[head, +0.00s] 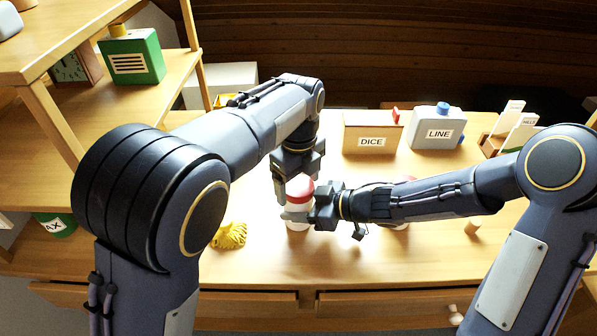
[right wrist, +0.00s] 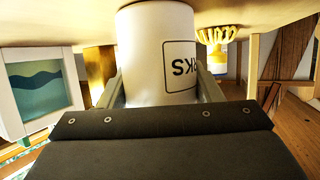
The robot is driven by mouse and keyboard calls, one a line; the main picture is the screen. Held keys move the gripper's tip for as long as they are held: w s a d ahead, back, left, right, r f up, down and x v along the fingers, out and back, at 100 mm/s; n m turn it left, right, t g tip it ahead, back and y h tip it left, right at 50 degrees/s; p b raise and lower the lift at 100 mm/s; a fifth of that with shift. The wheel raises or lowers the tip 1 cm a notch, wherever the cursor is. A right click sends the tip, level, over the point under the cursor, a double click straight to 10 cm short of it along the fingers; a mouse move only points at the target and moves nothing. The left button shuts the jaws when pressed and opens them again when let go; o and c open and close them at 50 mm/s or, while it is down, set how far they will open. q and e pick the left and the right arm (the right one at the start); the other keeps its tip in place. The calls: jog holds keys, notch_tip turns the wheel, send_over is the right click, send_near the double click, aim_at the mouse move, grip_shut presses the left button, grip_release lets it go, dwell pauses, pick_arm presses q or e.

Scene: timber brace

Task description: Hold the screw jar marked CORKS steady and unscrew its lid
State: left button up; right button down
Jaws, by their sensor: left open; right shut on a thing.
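The jar (head: 300,226), white with a red lid (head: 301,186), stands upright on the table in the head view. In the right wrist view the jar (right wrist: 155,50) shows a boxed label upside down, its letters ending in KS; the rest is out of sight. My right gripper (head: 298,215) is shut on the jar's body from the right, a finger on either side. My left gripper (head: 297,182) points down from above, open, with its fingers close about the lid. I cannot tell whether they touch it.
A second jar (head: 401,227) is mostly hidden behind my right forearm. A yellow stringy thing (head: 230,235) lies left of the held jar. The DICE box (head: 372,133) and LINE container (head: 437,129) stand at the back. The front middle is mostly clear.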

pick_arm(q)
jog(key=c, duration=1)
jog(key=n, duration=1.3)
jog(key=shift+n, duration=0.3)
jog(key=o, duration=1.1)
